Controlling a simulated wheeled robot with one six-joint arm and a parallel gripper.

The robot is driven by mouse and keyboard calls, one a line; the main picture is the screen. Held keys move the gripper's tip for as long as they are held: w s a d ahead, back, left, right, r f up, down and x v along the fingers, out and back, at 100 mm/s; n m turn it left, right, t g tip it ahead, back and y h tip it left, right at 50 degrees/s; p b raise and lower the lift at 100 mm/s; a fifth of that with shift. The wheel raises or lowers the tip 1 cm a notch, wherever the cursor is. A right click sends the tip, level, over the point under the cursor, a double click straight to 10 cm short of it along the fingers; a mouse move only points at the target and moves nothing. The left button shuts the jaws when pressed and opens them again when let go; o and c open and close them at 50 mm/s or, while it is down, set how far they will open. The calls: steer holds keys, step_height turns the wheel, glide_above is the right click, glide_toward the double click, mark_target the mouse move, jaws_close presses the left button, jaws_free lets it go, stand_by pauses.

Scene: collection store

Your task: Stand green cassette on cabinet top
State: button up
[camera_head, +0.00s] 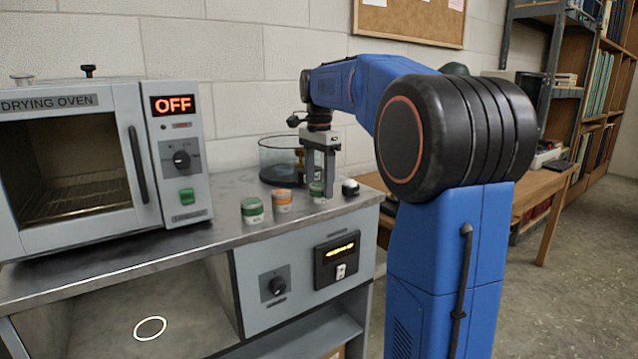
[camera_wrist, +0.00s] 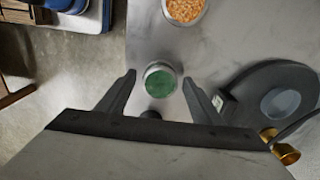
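A green cassette, a small round pale pot with a green top (camera_wrist: 162,80), stands upright on the metal worktop between my gripper's fingers. In the head view this green cassette (camera_head: 317,189) is partly hidden by a finger. My gripper (camera_head: 319,192) points down and is open. In the wrist view, my gripper (camera_wrist: 159,79) shows a gap on each side of the cassette. A second green-topped pot (camera_head: 252,210) stands to the left, with an orange-topped pot (camera_head: 282,201) between them. The metal worktop (camera_head: 225,208) is the cabinet top visible here.
A drying oven (camera_head: 110,165) reading OFF stands left. A clear vessel with a dark base (camera_head: 279,172) stands behind the pots. A black-topped knob (camera_head: 350,187) sits at the worktop's right end. Below are a control panel (camera_head: 337,262) and an open bay with a white ring (camera_head: 150,328).

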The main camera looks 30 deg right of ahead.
mark_target(319, 185)
step_height(319, 185, up, 12)
steer(key=shift+r, duration=0.15)
stand_by(0.6)
steer(key=s+a+f+n+t, duration=0.2)
steer(key=s+a+f+n, duration=0.85)
steer(key=s, duration=0.45)
steer(key=s+a+f+n+t, duration=0.1)
steer(key=s+a+f+n, duration=0.2)
steer(key=s+f, duration=0.4)
steer(key=s+a+f+n+t, duration=0.1)
steer(key=s+a+f+n, duration=0.2)
steer(key=s+f, duration=0.5)
step_height(319, 185, down, 6)
steer(key=shift+s+f+n+t, duration=0.2)
steer(key=shift+n+t, duration=0.2)
steer(key=shift+n, duration=0.15)
